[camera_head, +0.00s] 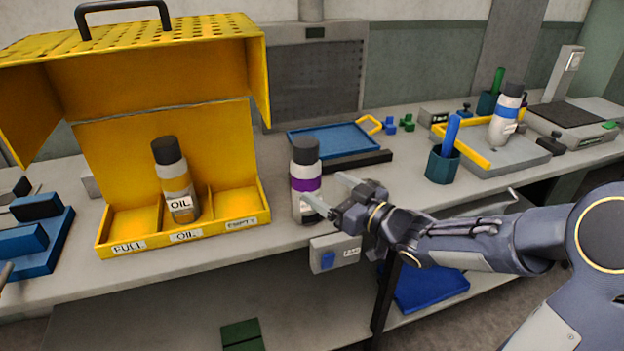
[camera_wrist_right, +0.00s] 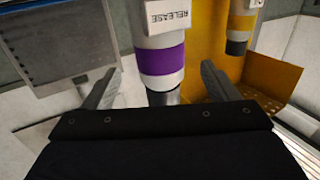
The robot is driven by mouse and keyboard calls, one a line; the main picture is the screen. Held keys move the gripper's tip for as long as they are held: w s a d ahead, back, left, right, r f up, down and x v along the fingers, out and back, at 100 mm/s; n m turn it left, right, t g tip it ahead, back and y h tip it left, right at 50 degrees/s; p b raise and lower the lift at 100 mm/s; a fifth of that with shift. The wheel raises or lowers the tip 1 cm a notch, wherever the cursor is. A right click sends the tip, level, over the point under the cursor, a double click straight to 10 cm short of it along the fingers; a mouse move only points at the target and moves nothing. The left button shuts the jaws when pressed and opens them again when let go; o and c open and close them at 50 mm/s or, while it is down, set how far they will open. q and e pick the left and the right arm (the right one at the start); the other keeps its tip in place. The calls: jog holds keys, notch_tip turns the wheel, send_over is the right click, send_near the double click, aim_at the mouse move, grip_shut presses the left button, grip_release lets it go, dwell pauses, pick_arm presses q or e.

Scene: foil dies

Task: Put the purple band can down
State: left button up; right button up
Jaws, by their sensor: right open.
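The purple band can (camera_head: 306,183), white with a dark cap, stands upright on the bench near its front edge, just right of the yellow case. My right gripper (camera_head: 328,195) is open beside it, coming in from the right. In the right wrist view the can's purple band (camera_wrist_right: 160,61) shows between the two spread fingers (camera_wrist_right: 158,85), with a gap on each side. A label reading RELEASE shows on the can there.
The open yellow case (camera_head: 250,222) holds an OIL can (camera_head: 176,183) in its middle compartment; the side compartments are empty. A blue tray (camera_head: 330,139) and a black bar (camera_head: 357,161) lie behind. A blue-banded can (camera_head: 506,115) and a pen cup (camera_head: 441,166) stand at right.

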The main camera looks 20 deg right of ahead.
jog(key=s+d+f+m+g+h, duration=0.25)
jog(key=s+d+m+h, duration=0.35)
jog(key=s+d+h, duration=0.3)
jog(key=s+a+f+g+y, duration=0.2)
jog(key=s+a+g, duration=0.2)
jog(key=s, duration=0.5)
jog(key=s+a+f+m+g+y, duration=0.1)
jog(key=s+a, duration=0.4)
jog(key=s, duration=0.5)
notch_tip(320, 180, down, 3)
jog(key=g+y, duration=0.1)
jog(key=g, duration=0.1)
jog(key=shift+s+r+g, duration=0.15)
jog(key=shift+r+g, duration=0.05)
jog(key=shift+g, duration=0.15)
